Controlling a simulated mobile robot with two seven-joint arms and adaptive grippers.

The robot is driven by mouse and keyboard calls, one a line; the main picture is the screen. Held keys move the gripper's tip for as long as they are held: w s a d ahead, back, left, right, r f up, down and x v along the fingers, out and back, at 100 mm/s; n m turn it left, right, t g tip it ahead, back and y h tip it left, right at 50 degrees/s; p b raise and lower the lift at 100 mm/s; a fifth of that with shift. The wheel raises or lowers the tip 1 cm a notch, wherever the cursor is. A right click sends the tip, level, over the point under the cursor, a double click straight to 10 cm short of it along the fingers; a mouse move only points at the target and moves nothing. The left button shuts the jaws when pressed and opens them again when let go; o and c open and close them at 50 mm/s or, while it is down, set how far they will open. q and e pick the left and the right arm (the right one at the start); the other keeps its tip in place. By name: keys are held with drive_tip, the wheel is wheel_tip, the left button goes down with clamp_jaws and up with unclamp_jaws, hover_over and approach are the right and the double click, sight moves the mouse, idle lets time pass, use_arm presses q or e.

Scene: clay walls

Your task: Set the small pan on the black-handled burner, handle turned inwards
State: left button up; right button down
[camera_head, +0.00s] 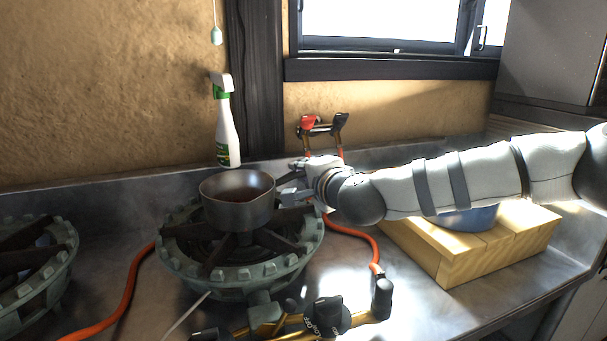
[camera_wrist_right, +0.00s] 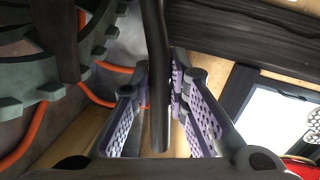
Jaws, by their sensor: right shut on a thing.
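The small dark pan (camera_head: 237,198) is upright over the middle of the centre burner (camera_head: 172,262); I cannot tell whether it rests on the grate or hovers just above it. Its handle points right, towards my arm, and is mostly hidden by the gripper in the head view. My right gripper (camera_head: 291,188) reaches in from the right, beside the pan. In the right wrist view the gripper (camera_wrist_right: 160,88) is shut on the dark pan handle (camera_wrist_right: 156,60). A black knob (camera_head: 326,316) sits in front of the centre burner. My left gripper is out of view.
A second burner (camera_head: 62,262) stands at the left edge. A red valve handle (camera_head: 308,121) and a black valve handle (camera_head: 341,121) are at the wall. An orange hose (camera_head: 133,290) runs between the burners. A spray bottle (camera_head: 227,135) stands behind; a wooden block (camera_head: 445,266) lies under my forearm.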

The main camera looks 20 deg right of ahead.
drive_tip(key=shift+r, duration=0.1)
drive_tip(key=c, duration=1.6)
unclamp_jaws()
drive_tip(key=shift+f, duration=0.2)
drive_tip(key=shift+o, duration=0.2)
drive_tip(key=shift+s+r, duration=0.15)
drive_tip(key=shift+r, duration=0.15)
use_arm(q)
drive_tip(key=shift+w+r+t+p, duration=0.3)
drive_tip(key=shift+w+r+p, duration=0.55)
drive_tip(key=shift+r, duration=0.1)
use_arm(e)
drive_tip(key=a+v, duration=0.1)
drive_tip(key=v, duration=1)
drive_tip(key=shift+s+d, duration=0.4)
drive_tip(key=shift+d, duration=0.05)
